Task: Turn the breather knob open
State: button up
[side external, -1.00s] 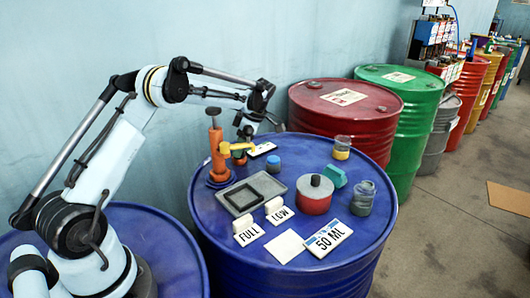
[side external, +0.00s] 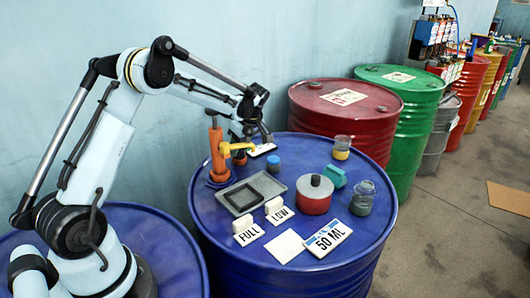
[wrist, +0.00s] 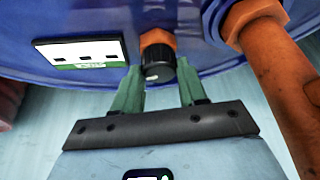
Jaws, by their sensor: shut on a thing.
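The breather knob (wrist: 159,67) is a black ribbed cap on an orange hex base at the drum's edge in the wrist view. My gripper (wrist: 160,76) has its green fingers on either side of the knob and is shut on it. A small white mark shows on the knob's face. The knob cannot be made out there.
The orange pump (side external: 217,152) with its yellow spout stands close beside my gripper. A white label plate (side external: 263,149) lies near it. A grey tray (side external: 250,194), a red pot (side external: 315,199), jars and cards stand farther forward. The wall is close behind.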

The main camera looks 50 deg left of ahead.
dwell(0.4)
jog(key=o, duration=1.1)
jog(key=shift+c, duration=0.2)
jog(key=v, duration=1.2)
jog(key=shift+r, duration=0.1)
